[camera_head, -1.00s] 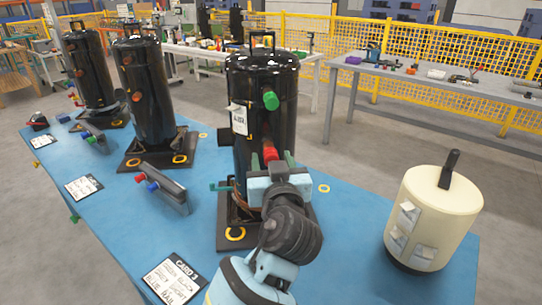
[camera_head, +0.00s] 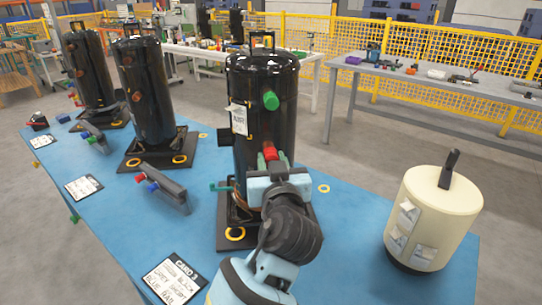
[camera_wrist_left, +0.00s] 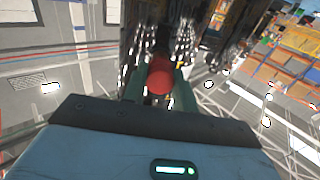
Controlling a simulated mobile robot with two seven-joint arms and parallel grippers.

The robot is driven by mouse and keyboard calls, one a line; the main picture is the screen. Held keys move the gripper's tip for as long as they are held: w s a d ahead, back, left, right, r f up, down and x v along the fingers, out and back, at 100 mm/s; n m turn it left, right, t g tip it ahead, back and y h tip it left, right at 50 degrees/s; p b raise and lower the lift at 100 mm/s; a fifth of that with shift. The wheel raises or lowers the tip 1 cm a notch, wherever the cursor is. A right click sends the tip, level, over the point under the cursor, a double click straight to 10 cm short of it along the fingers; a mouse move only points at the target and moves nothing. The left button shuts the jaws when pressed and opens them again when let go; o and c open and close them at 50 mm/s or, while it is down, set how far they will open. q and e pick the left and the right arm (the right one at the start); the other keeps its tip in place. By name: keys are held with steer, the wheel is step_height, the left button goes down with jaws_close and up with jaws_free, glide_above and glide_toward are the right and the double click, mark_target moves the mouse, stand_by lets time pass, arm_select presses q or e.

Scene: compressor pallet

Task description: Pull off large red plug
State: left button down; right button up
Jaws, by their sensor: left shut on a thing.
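The large red plug (camera_head: 270,152) sits low on the front of the nearest black compressor (camera_head: 262,120). My left gripper (camera_head: 272,160) has its green fingers shut on the plug, one on each side. In the left wrist view the red plug (camera_wrist_left: 160,75) shows as a round end between the two green fingers (camera_wrist_left: 160,88). The gripper body hides the lower front of the compressor in the head view. I cannot tell any gap between plug and compressor. A green plug (camera_head: 271,100) sits higher on the same compressor. My right gripper is not in view.
The blue table (camera_head: 345,220) also holds a cream cylinder (camera_head: 432,215) at right, two more black compressors (camera_head: 147,95) at left, dark blocks with red and blue knobs (camera_head: 165,187), and cards (camera_head: 174,278). Blue tabletop is clear between the compressor and the cylinder.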

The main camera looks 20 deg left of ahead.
arm_select(q)
steer(key=shift+s+d+f, duration=0.1)
steer(key=shift+s, duration=0.05)
steer(key=shift+v, duration=2.8)
